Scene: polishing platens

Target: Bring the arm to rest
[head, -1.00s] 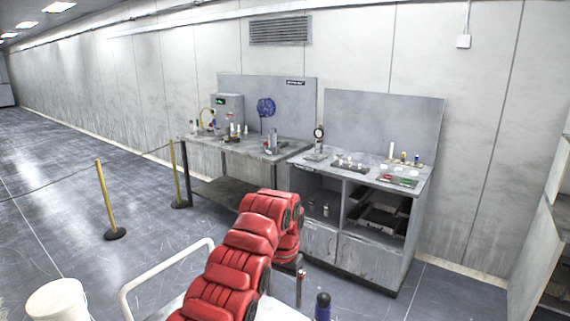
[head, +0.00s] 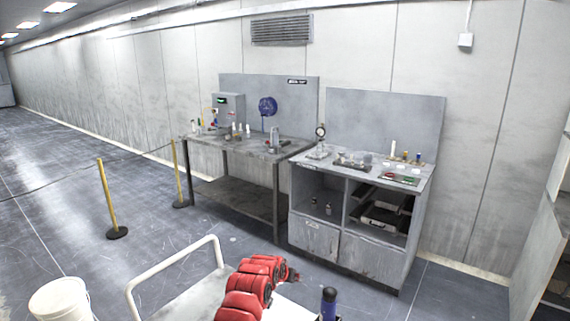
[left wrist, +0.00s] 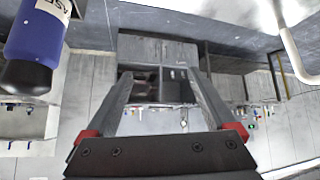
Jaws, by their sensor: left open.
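My left gripper shows in the left wrist view (left wrist: 160,80). Its two grey fingers are spread apart with nothing between them. They point toward the workbenches and wall, which appear upside down there, some way off. In the head view my red arm is low at the bottom centre, over the white cart (head: 190,296); its gripper cannot be made out there. A blue bottle (head: 328,305) is just right of the arm at the lower edge. A large blue bottle with a white label (left wrist: 36,42) is close by at upper left in the left wrist view. My right gripper is not in view.
The cart's white rail (head: 172,262) rises left of my arm. The grey cabinet bench (head: 315,236) and a metal table (head: 203,147) stand ahead by the wall. A white bucket (head: 62,302) and a yellow post (head: 106,200) are at left. Floor between is clear.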

